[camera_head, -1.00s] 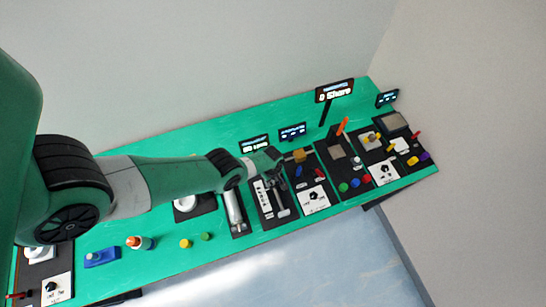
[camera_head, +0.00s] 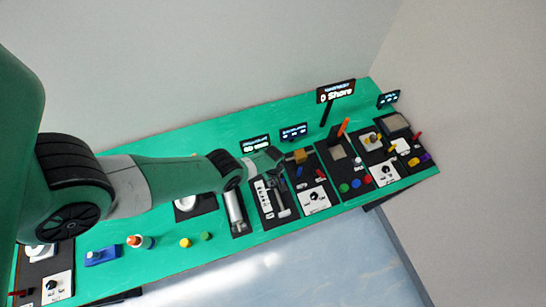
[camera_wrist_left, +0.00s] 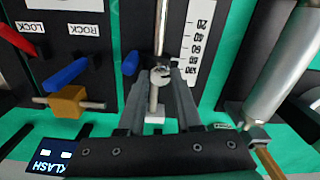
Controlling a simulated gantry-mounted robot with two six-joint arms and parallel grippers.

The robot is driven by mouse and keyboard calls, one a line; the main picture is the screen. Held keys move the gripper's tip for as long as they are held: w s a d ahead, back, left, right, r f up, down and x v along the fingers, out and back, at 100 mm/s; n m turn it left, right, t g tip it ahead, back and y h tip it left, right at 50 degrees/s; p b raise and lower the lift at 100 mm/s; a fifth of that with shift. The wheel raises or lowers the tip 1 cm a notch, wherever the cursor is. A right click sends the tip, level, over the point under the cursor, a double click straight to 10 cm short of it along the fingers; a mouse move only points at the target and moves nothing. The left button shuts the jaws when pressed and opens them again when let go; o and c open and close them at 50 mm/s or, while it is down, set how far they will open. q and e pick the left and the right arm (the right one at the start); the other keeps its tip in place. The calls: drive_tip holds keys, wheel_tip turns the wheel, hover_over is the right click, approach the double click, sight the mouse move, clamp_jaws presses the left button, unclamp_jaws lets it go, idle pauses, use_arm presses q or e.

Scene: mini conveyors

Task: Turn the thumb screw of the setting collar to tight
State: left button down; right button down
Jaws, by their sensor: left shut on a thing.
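In the left wrist view, the setting collar with its metal thumb screw (camera_wrist_left: 161,74) sits on an upright-running bright rod (camera_wrist_left: 162,25). A white scale strip (camera_wrist_left: 197,40) with printed numbers lies beside the rod. My left gripper (camera_wrist_left: 160,80) has its two grey fingers closed around the thumb screw, whose head shows between the fingertips. In the head view my left gripper (camera_head: 268,160) reaches down over the black panel with the scale strip (camera_head: 262,196), and hides the collar there. Whether the screw is tight cannot be told. My right gripper is not in view.
Beside the panel stand a grey cylinder (camera_head: 235,212) and a panel with an orange block (camera_wrist_left: 68,102), a blue lever (camera_wrist_left: 66,74) and a red lever (camera_wrist_left: 18,42). Small displays (camera_head: 255,145) line the back. Loose coloured parts lie on the green board (camera_head: 160,262).

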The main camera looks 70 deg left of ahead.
use_arm(q)
drive_tip(key=m, duration=1)
drive_tip(key=shift+m, duration=0.3)
drive_tip(key=m, duration=0.4)
drive_tip(key=shift+m, duration=2.8)
drive_tip(key=c, duration=0.9)
unclamp_jaws()
drive_tip(key=shift+o, duration=0.2)
